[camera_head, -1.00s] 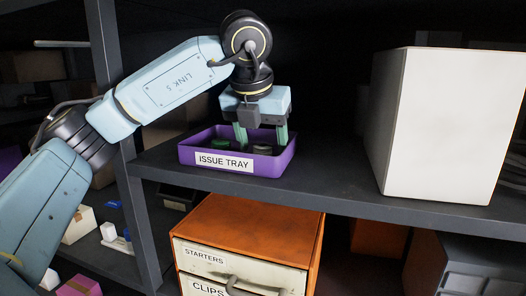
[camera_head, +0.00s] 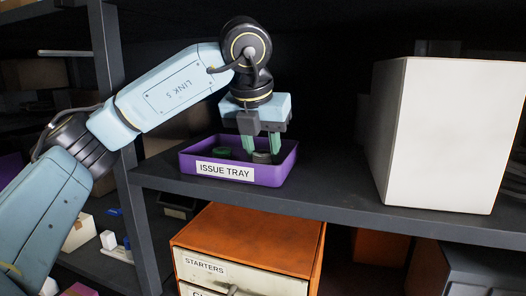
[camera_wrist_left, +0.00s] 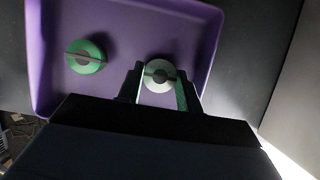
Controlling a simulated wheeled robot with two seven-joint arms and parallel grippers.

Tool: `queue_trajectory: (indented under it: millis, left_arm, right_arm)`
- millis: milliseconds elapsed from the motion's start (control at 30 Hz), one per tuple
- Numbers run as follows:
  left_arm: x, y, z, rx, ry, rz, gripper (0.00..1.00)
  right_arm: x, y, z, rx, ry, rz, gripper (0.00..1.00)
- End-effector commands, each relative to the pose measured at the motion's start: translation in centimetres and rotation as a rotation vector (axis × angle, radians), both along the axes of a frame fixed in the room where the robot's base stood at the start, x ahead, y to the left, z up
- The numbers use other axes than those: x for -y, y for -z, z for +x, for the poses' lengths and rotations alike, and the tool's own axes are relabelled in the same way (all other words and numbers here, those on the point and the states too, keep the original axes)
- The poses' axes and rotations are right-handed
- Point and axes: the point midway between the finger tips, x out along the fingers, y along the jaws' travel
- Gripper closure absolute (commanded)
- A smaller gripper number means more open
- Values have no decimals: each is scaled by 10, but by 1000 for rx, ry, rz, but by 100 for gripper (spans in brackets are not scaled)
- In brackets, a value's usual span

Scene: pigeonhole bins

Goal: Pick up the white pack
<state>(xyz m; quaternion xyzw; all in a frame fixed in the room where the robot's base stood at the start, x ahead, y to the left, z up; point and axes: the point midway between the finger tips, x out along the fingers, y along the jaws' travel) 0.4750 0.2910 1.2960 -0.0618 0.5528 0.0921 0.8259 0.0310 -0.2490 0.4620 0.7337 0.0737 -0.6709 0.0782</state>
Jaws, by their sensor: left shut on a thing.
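The white pack (camera_wrist_left: 160,84) is a small, round, pale grey-white piece with a dark bar across its top. It sits inside the purple issue tray (camera_head: 225,171), and in the head view the pack (camera_head: 262,158) shows low between the green fingers. My left gripper (camera_head: 262,150) points down into the tray and is shut on the pack, one finger on each side. In the left wrist view the gripper (camera_wrist_left: 160,92) holds it near the tray wall. Whether the pack touches the tray floor is hard to tell. My right gripper is not in view.
A green round pack (camera_wrist_left: 86,56) lies in the same tray, apart from the gripper. A large white box (camera_head: 450,135) stands on the shelf (camera_head: 335,195) at the right. An orange drawer cabinet (camera_head: 255,240) is below. A shelf post (camera_head: 118,130) rises left of the tray.

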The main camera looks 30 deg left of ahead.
Motion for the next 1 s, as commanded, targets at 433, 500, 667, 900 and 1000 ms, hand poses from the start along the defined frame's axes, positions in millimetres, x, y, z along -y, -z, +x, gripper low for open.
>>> queue_trajectory:
  millis: [433, 500, 667, 900, 1000]
  left_arm:
    - [15, -45, -69, 10, 3, 2, 91]
    - [18, -52, -82, 9, 3, 3, 91]
    - [24, -65, -108, 8, 1, 2, 91]
    - [29, -74, -129, 3, 2, 1, 91]
    - [30, -75, -132, 3, 0, 1, 91]
  right_arm:
    - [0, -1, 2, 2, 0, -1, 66]
    - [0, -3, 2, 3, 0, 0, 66]
    - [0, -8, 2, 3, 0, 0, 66]
    - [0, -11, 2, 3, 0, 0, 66]
    - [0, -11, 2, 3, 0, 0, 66]
